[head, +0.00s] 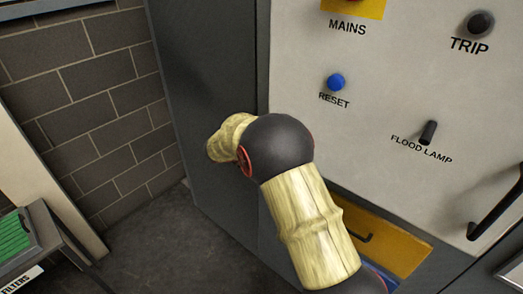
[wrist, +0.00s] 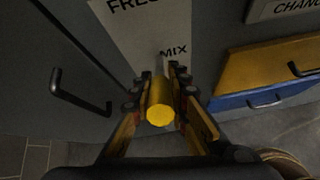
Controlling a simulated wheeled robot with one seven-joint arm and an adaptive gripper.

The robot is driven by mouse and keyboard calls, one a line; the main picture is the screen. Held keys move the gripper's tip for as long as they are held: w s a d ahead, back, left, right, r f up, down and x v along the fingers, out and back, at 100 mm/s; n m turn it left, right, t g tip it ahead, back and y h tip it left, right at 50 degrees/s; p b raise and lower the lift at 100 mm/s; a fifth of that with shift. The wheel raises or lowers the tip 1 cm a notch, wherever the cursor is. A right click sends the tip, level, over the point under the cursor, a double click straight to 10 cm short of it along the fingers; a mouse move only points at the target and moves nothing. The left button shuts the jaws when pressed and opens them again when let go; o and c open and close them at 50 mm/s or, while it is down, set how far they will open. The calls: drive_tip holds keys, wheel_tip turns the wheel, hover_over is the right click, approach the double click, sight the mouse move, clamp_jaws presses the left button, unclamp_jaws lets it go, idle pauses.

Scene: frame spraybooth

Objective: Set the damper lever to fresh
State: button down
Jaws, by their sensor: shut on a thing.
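The damper lever (wrist: 160,115) shows in the wrist view as a yellow round-ended grip that points toward the camera. My gripper (wrist: 160,78) is shut on it, with one finger on each side. Behind it is a pale label plate (wrist: 130,38), with "MIX" just above and right of the fingertips and a cut-off "FRE" higher up to the left. The lever's base is mostly hidden by the fingers, so its exact setting cannot be told. In the head view my arm hides the gripper and the lever.
In the head view a pale control panel (head: 400,90) carries a blue reset button (head: 336,82), a black trip knob (head: 480,23) and a flood lamp switch (head: 429,132). A yellow drawer (head: 385,243) is below. A green-topped stand (head: 14,235) is at the left. A dark handle (wrist: 60,90) is left of my gripper.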

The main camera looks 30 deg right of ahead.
drive_tip(key=shift+w+d+r+y+p, duration=0.1)
drive_tip(key=shift+d+r+y+p, duration=0.25)
drive_tip(key=shift+p, duration=0.5)
drive_tip(key=c, duration=1.7)
unclamp_jaws()
drive_tip(key=shift+a, duration=0.1)
drive_tip(key=v, duration=1.2)
drive_tip(key=shift+w, duration=0.1)
